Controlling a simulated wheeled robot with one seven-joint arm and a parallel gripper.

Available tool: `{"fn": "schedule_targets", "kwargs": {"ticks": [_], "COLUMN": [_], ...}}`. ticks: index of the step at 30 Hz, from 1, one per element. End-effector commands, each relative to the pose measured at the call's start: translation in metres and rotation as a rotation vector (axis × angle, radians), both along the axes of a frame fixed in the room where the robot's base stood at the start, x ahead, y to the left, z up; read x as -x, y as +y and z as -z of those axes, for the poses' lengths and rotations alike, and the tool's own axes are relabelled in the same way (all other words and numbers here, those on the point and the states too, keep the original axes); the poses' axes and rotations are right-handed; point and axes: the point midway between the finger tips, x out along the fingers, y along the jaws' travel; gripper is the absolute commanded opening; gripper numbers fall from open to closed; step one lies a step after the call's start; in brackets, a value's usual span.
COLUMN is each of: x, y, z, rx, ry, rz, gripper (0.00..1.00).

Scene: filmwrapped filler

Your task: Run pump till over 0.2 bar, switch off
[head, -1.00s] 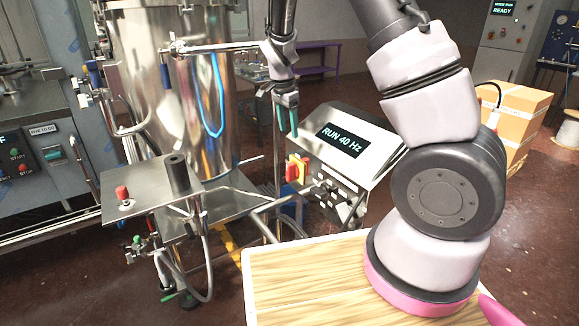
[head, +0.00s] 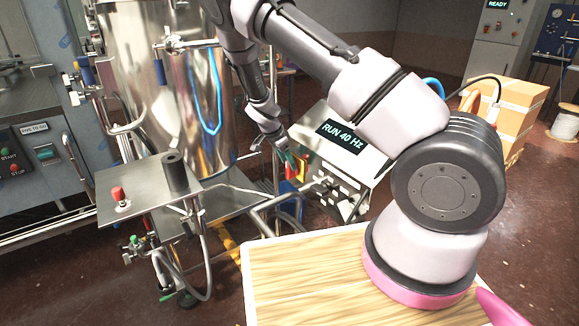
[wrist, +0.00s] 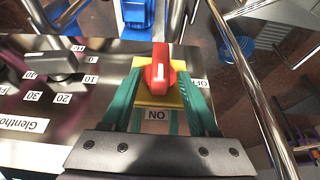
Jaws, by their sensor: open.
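The pump's control box (head: 345,160) has a display (head: 342,136) reading "RUN 40 Hz". Its red rotary switch (wrist: 160,72) sits on a yellow plate (wrist: 175,98), with an "ON" label at the near side and "OFF" at the right. The switch handle lies in line with the "ON" label. My gripper (head: 287,161) is at the box's left face. In the wrist view its green fingers are open, one on each side of the red switch; contact cannot be told. I see no readable pressure gauge.
A black dial (wrist: 50,63) with a number scale is beside the switch. A shiny steel tank (head: 165,95) stands behind at left. A steel plate (head: 145,195) carries a red button (head: 118,194). Pipes run below the box. A wooden tabletop (head: 305,275) is in front.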

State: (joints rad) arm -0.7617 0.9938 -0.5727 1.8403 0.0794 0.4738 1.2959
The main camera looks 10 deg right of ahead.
Motion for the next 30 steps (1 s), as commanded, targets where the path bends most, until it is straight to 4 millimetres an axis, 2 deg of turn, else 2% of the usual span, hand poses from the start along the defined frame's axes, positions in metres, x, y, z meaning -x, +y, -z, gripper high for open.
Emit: {"fn": "schedule_targets", "kwargs": {"ticks": [1, 6, 16, 18, 21, 30], "x": [-0.001, -0.004, -0.004, -0.004, -0.004, -0.005], "y": [-0.003, -0.008, -0.009, -0.009, -0.009, -0.009], "z": [0.008, 0.021, 0.024, 0.023, 0.023, 0.023], "rx": [0.001, 0.000, 0.000, 0.000, 0.000, 0.007], "ry": [0.000, 0.000, 0.000, 0.000, 0.000, 0.017], "rz": [0.000, -0.002, -0.002, -0.002, -0.002, 0.000], "gripper": [0.60, 0.60, 0.60, 0.33, 0.00, 0.00]}}
